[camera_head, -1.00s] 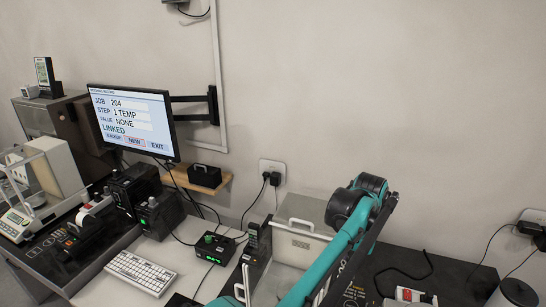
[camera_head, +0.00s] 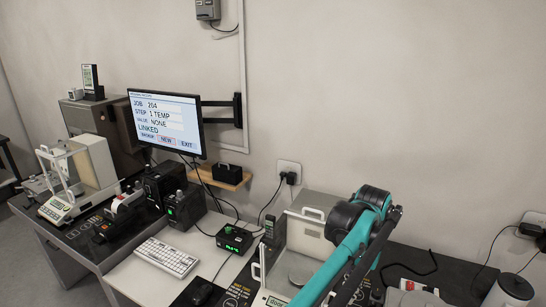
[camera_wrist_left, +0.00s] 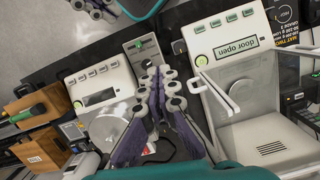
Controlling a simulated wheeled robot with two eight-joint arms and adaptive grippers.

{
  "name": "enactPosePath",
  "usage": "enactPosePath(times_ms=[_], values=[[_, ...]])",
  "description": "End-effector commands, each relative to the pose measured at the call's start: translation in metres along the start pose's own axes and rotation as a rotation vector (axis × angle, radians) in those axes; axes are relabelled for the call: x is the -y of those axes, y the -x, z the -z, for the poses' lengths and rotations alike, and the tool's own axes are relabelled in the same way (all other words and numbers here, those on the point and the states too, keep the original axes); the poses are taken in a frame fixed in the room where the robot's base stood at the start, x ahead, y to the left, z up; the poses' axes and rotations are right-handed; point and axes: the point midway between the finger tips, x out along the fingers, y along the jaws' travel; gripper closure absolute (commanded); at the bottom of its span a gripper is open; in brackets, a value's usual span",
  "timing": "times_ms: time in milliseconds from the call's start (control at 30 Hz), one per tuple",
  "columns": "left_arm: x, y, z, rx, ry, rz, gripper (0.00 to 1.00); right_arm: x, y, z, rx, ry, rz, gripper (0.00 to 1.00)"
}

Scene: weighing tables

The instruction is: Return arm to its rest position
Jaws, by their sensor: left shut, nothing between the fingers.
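A teal arm link of mine (camera_head: 365,235) crosses the lower right of the head view, over the bench by a white box-like instrument; its gripper is out of that view. In the left wrist view, my left gripper (camera_wrist_left: 166,80) has its fingers together and holds nothing. Beside it is a white instrument reading "door open" (camera_wrist_left: 232,48), with a handle frame and a round pan. At the top left edge, parts that look like my right gripper (camera_wrist_left: 97,8) show, cut off, so I cannot tell their opening.
In the head view a monitor (camera_head: 166,124) on a wall arm shows job 204, step 1 TEMP, value NONE. A keyboard (camera_head: 167,257) lies on the white bench. A balance (camera_head: 62,207) stands at left, and a small black box sits on a wooden shelf (camera_head: 222,177).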

Motion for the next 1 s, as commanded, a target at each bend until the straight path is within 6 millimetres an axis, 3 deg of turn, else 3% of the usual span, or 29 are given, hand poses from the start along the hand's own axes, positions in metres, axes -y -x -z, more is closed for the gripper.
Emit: enactPosePath(times_ms=[333,467,567,800,1000], values=[[0.065,0.010,-0.038,-0.129,0.100,-0.020,1.00,0.000,-0.003,-0.003,0.000,0.000,0.000,1.00],[0.101,0.009,-0.068,-0.211,0.163,-0.024,1.00,0.000,-0.005,-0.004,0.000,0.000,0.000,1.00],[0.135,0.003,-0.102,-0.298,0.230,-0.021,1.00,0.000,-0.007,-0.005,0.000,0.000,0.000,1.00],[0.196,-0.037,-0.190,-0.515,0.396,0.019,1.00,0.000,-0.011,-0.008,0.000,0.000,0.000,1.00],[0.224,-0.088,-0.252,-0.673,0.520,0.081,1.00,0.000,-0.014,-0.011,0.000,0.000,0.000,1.00]])
